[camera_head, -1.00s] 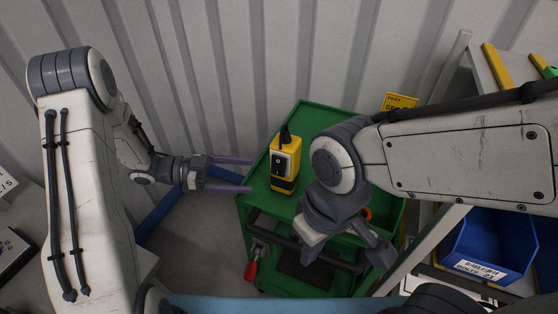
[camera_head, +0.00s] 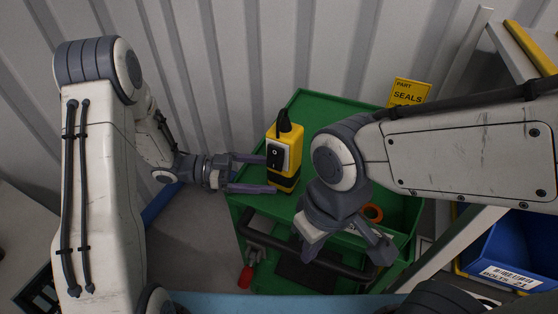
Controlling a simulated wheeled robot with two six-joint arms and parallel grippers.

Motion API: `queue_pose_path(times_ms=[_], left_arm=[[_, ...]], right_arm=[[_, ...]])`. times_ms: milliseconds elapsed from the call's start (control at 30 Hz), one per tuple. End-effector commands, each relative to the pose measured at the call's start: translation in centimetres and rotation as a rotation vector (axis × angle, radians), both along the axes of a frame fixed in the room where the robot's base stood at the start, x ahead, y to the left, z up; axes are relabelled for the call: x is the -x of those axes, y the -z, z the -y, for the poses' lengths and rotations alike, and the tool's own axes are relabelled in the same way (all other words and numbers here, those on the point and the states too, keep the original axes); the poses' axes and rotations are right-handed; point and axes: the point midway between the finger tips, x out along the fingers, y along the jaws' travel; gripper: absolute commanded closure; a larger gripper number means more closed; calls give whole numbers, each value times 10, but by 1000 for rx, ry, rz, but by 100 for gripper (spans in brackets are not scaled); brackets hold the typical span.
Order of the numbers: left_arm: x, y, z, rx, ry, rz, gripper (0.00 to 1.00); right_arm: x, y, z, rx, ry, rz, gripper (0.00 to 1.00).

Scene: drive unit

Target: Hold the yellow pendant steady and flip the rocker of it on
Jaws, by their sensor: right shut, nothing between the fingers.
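The yellow pendant (camera_head: 291,144) stands upright on the left part of the green cart's top (camera_head: 310,112). It has a black band low down and a black cable end on top. Its dark rocker (camera_head: 274,156) sits on the face toward the camera, with a white mark; its setting is too small to tell. My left gripper (camera_head: 270,174) is open, its purple fingertips at the pendant's left side, the lower one overlapping its lower left corner. Whether they touch cannot be told. My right gripper (camera_head: 308,250) is shut and empty, low in front of the cart, partly hidden by its own wrist.
An orange ring (camera_head: 373,212) lies in the cart's tray, right of my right wrist. A red-ended tool (camera_head: 245,277) hangs at the cart's front left. A blue bin (camera_head: 482,256) and shelving stand at right. The corrugated wall (camera_head: 230,60) is close behind.

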Motion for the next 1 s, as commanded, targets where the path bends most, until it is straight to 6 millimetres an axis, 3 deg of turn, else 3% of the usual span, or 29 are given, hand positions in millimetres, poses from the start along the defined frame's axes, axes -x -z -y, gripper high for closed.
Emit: queue_pose_path(times_ms=[300,667,900,1000], left_arm=[[0,2,31,-2,6,-2,5],[0,3,33,-2,4,-1,7],[0,3,33,-1,4,-1,99],[0,2,33,-1,4,-1,100]], right_arm=[[0,-5,0,-1,0,1,100],[0,-5,0,-1,0,1,100],[0,-5,0,-1,0,1,100],[0,-5,0,-1,0,1,100]])
